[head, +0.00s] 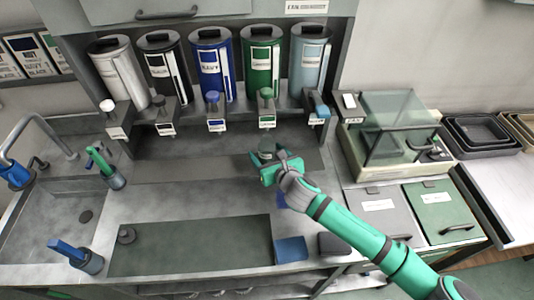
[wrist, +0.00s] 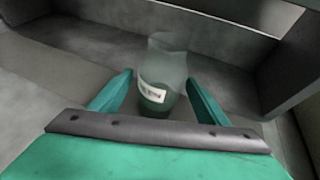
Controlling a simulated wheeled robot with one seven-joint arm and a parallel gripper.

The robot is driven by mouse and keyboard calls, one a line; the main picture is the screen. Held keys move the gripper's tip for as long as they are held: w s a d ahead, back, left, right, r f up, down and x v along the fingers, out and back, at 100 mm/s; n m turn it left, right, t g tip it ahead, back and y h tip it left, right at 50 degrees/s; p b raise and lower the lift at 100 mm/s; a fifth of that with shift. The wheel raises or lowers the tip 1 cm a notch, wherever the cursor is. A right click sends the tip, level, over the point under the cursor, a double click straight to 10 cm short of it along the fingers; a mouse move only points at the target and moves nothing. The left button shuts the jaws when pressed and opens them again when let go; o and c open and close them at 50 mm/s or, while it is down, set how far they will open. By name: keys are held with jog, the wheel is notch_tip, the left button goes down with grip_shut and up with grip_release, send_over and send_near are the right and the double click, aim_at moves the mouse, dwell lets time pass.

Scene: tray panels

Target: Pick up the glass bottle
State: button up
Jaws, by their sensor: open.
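The glass bottle (wrist: 163,75) is clear, with a white label and dark green contents low down. In the wrist view it stands between the two green fingers of my gripper (wrist: 160,98). The fingers are apart, with visible gaps at both sides of the bottle. In the head view the bottle (head: 267,149) is under the green dispenser, and my gripper (head: 264,168) is right at it. My gripper hides the bottle's lower part there.
Several colored dispensers, such as the green one (head: 262,62), stand behind with spouts above the recess. A glass-covered scale (head: 395,135) is at right. A sink (head: 62,215) is at left. A dark green mat (head: 190,247) lies at the front, with a blue cloth (head: 291,249) beside it.

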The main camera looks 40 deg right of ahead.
jog(key=shift+x, duration=1.95)
jog(key=shift+c, duration=0.6)
jog(key=c, duration=1.4)
jog(key=shift+o, duration=0.2)
jog(key=shift+r, duration=0.15)
